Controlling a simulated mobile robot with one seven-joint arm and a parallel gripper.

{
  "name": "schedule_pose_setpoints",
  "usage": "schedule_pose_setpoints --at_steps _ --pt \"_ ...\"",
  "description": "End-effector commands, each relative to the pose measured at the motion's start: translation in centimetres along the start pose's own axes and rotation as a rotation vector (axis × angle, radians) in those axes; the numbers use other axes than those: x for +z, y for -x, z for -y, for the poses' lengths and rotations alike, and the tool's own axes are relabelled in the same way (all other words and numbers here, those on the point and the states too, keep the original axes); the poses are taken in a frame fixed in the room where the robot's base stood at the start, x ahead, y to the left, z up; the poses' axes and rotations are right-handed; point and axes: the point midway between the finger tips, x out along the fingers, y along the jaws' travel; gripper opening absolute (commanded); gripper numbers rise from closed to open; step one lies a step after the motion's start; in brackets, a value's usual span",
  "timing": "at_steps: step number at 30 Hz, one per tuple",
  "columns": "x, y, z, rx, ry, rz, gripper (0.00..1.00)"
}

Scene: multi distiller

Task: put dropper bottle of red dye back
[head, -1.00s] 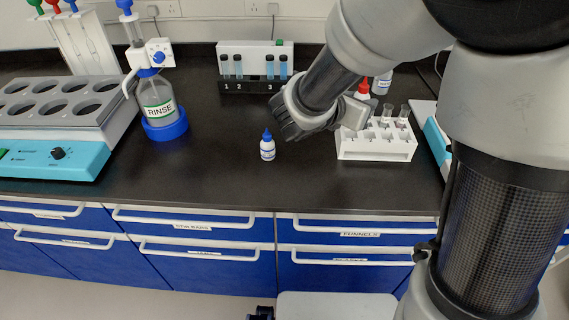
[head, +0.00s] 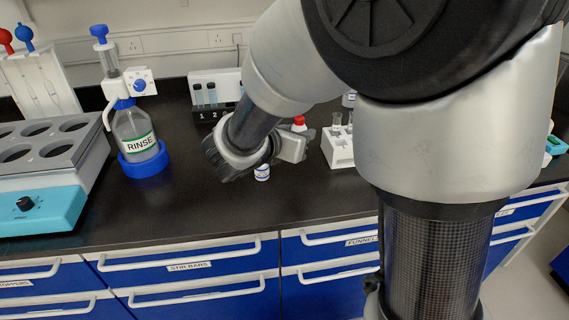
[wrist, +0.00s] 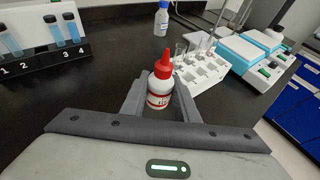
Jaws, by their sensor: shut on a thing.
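The dropper bottle of red dye, white with a red cap and a printed label, is upright between my fingers in the wrist view (wrist: 160,92). My gripper (wrist: 160,98) is shut on it. In the head view my gripper (head: 293,148) is over the bench left of the white tube rack, and the bottle's red cap (head: 299,122) shows just above the fingers. The rest of the bottle is hidden there. I cannot tell how far its base is above the bench.
The white tube rack (head: 338,150) is right of my gripper. A blue-capped bottle (wrist: 161,20) stands farther back. The rinse bottle (head: 137,135) and numbered vial rack (wrist: 45,55) are left. Front bench is clear.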

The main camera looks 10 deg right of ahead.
Motion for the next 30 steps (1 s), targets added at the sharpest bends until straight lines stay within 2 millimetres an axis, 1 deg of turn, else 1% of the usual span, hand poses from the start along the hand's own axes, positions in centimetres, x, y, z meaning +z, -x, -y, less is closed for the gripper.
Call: schedule_pose_setpoints --at_steps 1,3,6,13,18,20,26,30 --pt "-1.4 -0.6 0.1 -0.002 0.005 -0.002 0.15" --pt "-2.8 -1.1 0.1 -0.002 0.007 -0.003 0.15" --pt "-4.3 -1.7 0.1 -0.001 0.006 -0.002 0.15" --pt "-5.9 -2.4 0.0 0.0 0.003 -0.002 0.15" --pt "-8.2 -3.4 0.1 -0.002 0.005 -0.002 0.15" --pt "-8.7 -3.5 0.0 -0.001 0.003 -0.001 0.15" --pt "-8.5 -3.5 0.0 0.0 0.001 0.0 0.15" --pt "-8.8 -3.6 0.0 0.0 0.002 -0.001 0.15"
